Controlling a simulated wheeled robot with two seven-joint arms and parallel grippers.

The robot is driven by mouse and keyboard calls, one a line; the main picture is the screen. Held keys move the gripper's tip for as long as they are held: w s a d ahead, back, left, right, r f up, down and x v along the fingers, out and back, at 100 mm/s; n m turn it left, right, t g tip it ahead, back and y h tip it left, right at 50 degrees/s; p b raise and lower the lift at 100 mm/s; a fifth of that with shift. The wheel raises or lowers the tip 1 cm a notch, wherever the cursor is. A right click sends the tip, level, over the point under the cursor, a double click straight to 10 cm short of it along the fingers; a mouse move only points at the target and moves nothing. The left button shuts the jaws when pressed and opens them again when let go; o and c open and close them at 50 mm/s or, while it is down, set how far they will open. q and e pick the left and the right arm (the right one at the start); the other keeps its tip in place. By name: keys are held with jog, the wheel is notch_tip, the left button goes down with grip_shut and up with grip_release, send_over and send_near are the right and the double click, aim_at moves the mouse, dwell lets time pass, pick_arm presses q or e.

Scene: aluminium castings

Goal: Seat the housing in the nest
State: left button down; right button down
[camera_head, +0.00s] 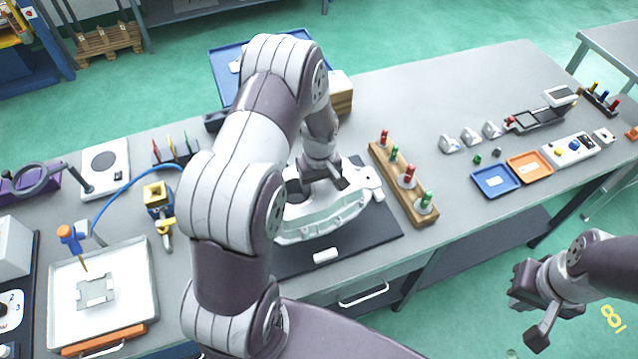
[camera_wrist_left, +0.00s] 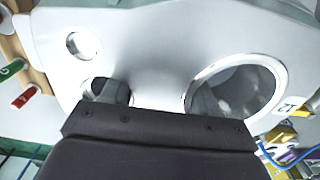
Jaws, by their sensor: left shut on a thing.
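The housing (camera_head: 318,222) is a large pale casting with round openings, over a black plate (camera_head: 388,226) in the middle of the bench. My left gripper (camera_head: 322,182) reaches down onto it and is shut on it. In the left wrist view the housing (camera_wrist_left: 150,45) fills the upper part, and the fingers (camera_wrist_left: 155,98) enter two openings on either side of a web. I cannot make out the nest apart from the housing and the plate, nor whether the housing touches it. My right gripper (camera_head: 531,308) is empty and open, off the bench's front edge at the lower right.
A wooden rack with red and green handled pins (camera_head: 404,184) stands close right of the housing. A small white block (camera_head: 326,256) lies at the plate's front. A tray with a metal part (camera_head: 62,318) is at the left; blue (camera_head: 482,190) and orange trays (camera_head: 528,178) are right.

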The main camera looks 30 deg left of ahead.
pick_arm(q)
jog(key=shift+r, duration=0.15)
notch_tip(320, 180, down, 6)
jog(key=b, duration=0.4)
jog(key=shift+r, duration=0.1)
jog(key=shift+p, duration=0.3)
dwell(1.3)
jog(key=shift+f+b, duration=1.1)
jog(key=shift+f, duration=0.55)
jog(key=shift+c, duration=1.7)
grip_release()
jog(key=shift+o, duration=0.7)
jog(key=shift+s, duration=0.1)
jog(key=shift+s+d, duration=0.1)
